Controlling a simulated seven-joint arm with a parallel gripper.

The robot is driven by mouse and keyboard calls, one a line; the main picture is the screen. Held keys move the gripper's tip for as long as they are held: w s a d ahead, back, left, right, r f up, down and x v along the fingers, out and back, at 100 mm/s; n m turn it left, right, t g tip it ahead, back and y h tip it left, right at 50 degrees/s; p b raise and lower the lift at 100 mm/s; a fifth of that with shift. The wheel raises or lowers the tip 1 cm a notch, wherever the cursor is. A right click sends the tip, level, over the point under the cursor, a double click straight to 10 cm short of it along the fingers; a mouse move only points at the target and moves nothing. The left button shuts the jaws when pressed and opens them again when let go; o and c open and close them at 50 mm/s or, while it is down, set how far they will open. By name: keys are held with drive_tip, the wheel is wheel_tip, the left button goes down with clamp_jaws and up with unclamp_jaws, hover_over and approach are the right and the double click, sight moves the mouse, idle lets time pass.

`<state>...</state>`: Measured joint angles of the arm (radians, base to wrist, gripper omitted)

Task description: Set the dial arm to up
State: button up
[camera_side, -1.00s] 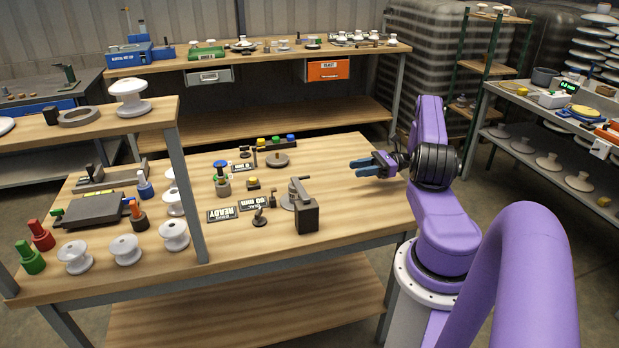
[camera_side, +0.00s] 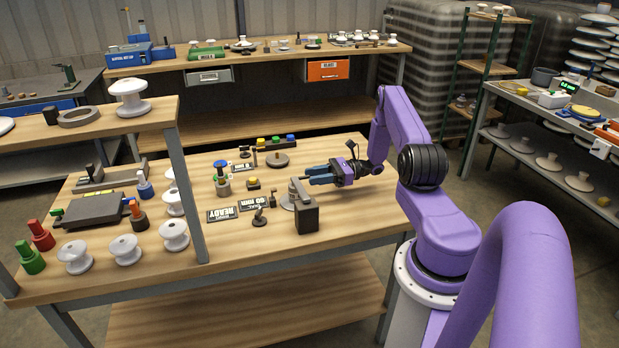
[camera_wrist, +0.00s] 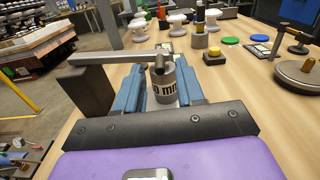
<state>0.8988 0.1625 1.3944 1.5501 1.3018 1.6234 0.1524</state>
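A flat grey bar, which looks like the dial arm (camera_side: 299,188), reaches from the top of a dark upright block (camera_side: 306,215) over a pale round post (camera_side: 287,202). In the wrist view the bar (camera_wrist: 115,59) lies roughly level, running from the dark block (camera_wrist: 84,97) to a small pivot above a pale cylinder with "0 MM" lettering. My gripper (camera_side: 313,176) is just behind the bar, pointing left. In the wrist view my gripper (camera_wrist: 160,92) is open, its blue fingers either side of the pale cylinder. Whether they touch it I cannot tell.
Left of the block lie a READY sign (camera_side: 222,215), a 60 MM sign (camera_side: 254,203) and a small black lever (camera_side: 259,218). A disc with a post (camera_side: 277,160) stands behind. White insulators (camera_side: 125,250) line the left. The table's right part is clear.

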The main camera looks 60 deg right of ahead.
drive_tip(key=shift+x, duration=1.15)
clamp_jaws()
